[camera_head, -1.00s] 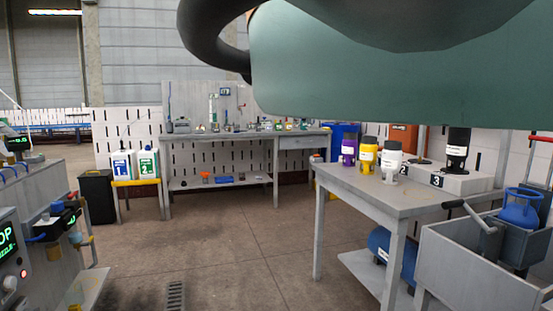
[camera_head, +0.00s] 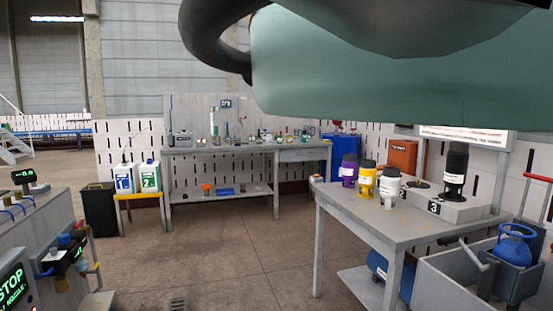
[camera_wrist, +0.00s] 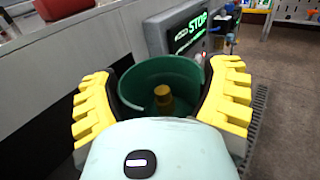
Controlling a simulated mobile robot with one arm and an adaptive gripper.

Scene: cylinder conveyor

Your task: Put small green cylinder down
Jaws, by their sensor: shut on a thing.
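The small green cylinder (camera_wrist: 143,82) is in the wrist view, a hollow green tube seen from above with its open end toward the camera. A yellow-brown piece (camera_wrist: 164,98) shows inside it. My gripper (camera_wrist: 165,76) has its yellow ridged fingers pressed on both sides of the cylinder and is shut on it. The cylinder's lower end and what lies under it are hidden. The head view shows neither the gripper nor the cylinder.
A grey machine with a lit STOP display (camera_wrist: 190,32) is just beyond the cylinder; the display also shows in the head view (camera_head: 13,283). A grey table (camera_head: 352,206) with purple, yellow, white and black bottles stands right. Open floor (camera_head: 235,255) lies between.

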